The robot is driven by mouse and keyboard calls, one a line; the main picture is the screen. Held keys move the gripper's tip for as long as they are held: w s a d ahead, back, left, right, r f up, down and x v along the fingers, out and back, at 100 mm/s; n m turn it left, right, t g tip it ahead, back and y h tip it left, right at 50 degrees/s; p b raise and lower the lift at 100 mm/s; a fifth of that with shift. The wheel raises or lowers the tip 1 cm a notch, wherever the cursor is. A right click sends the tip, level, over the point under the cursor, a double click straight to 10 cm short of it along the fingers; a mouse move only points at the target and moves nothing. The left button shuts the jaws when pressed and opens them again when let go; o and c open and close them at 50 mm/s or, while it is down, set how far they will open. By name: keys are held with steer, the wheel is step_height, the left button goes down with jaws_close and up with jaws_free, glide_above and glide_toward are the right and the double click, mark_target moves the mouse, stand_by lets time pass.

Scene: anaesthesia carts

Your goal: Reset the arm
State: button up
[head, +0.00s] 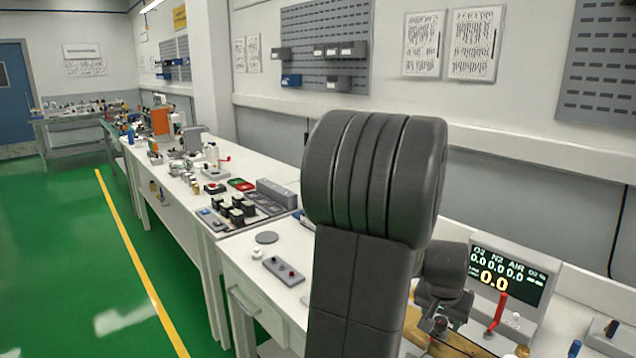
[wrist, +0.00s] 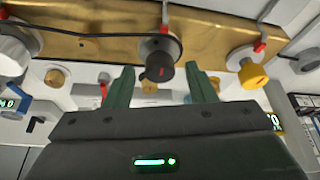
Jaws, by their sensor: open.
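My gripper (wrist: 165,80) shows in the wrist view with its two green fingers spread apart. A black knob (wrist: 158,66) with a red mark is in the gap between the fingertips in the picture. I cannot tell whether the fingers touch it, and nothing is clamped. The knob is on a brass-coloured panel (wrist: 90,48). A yellow knob (wrist: 252,75) is to the right of the fingers and a grey-white knob (wrist: 14,55) to the left. In the head view my dark arm fills the middle, and I cannot make out the gripper clearly there.
A monitor (head: 497,285) reading 0.0 stands at the lower right, with a red-handled lever (head: 497,312) in front. A long white bench (head: 225,258) with many small devices runs to the back left. The green floor (head: 70,270) at left is clear.

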steer(key=shift+d+n+t+y+p, duration=0.1)
steer(key=shift+n+t+y+p, duration=0.4)
steer(key=shift+n, duration=1.5)
steer(key=shift+d+n+y, duration=0.1)
steer(key=shift+n+y, duration=0.9)
steer(key=shift+n, duration=1.1)
steer(key=v, duration=0.5)
steer(key=shift+s+r, duration=0.1)
steer(key=shift+r, duration=0.3)
steer(key=shift+b, duration=0.3)
